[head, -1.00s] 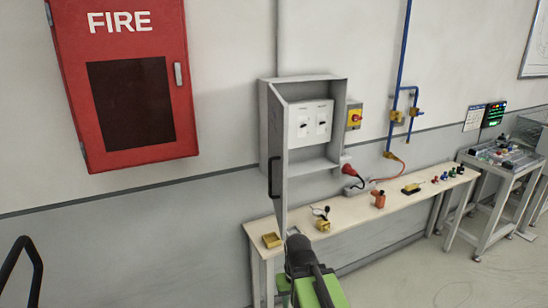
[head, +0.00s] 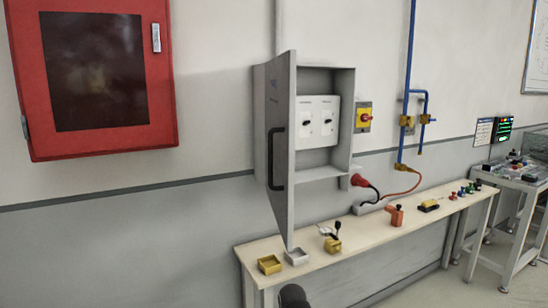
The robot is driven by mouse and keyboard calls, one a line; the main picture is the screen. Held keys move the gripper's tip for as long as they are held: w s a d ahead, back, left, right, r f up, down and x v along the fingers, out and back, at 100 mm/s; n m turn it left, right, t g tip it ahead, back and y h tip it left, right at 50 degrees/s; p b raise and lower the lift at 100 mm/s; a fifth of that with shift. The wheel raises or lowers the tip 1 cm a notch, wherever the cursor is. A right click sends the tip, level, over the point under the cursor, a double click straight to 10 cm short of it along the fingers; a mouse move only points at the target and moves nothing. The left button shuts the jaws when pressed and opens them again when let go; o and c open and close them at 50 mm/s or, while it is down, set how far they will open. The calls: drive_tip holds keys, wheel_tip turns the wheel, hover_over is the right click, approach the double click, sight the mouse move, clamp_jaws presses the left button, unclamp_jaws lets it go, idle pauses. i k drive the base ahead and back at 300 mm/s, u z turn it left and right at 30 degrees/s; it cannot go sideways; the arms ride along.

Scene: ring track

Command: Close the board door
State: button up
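The board door (head: 280,145) is a grey panel standing open, swung out from the left side of the grey wall cabinet (head: 342,120). A dark vertical handle (head: 275,158) is on its outer face. At the bottom edge of the head view, a dark rounded part of my arm shows, below the bench front. My gripper's fingers are not in view.
A narrow bench (head: 350,243) runs below the cabinet, holding a yellow tray (head: 269,264), a grey tray (head: 296,257), a yellow joystick block (head: 333,245) and an orange item (head: 396,216). A red plug (head: 360,181) sits beside the cabinet. A red fire cabinet (head: 95,80) hangs left.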

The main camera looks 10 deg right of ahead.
sight(281, 71)
drive_tip(key=u, duration=0.45)
drive_tip(key=k, duration=1.35)
drive_tip(key=u, duration=0.65)
drive_tip(key=i, duration=1.05)
drive_tip(key=u, duration=0.65)
